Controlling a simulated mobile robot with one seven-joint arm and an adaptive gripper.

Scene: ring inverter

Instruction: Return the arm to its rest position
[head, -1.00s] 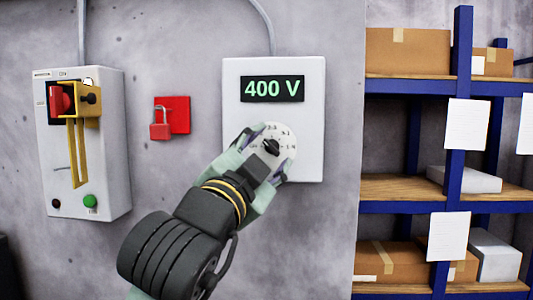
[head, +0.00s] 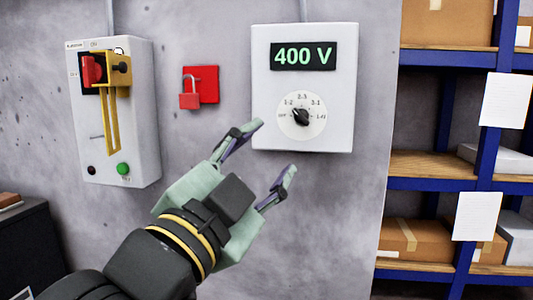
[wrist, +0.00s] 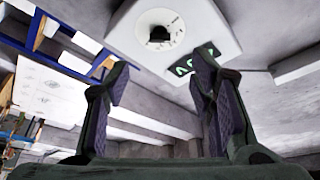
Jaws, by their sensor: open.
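My gripper (head: 268,162) is open and empty in the head view, below and left of the dial on the wall box. It stands apart from the box. The white box (head: 264,85) carries a display (head: 303,56) reading 400 V and a round dial (head: 302,115) with a black knob. In the wrist view the two fingers of my gripper (wrist: 155,105) are spread with nothing between them. The dial (wrist: 159,31) shows beyond them at the top, and the display (wrist: 192,62) is partly hidden by a finger.
A white switch box (head: 135,150) with a red handle and yellow bracket hangs at left. A red padlock (head: 189,97) hangs on a red plate beside it. Blue shelving (head: 440,184) with cardboard boxes stands at right. A dark cabinet (head: 35,250) is at lower left.

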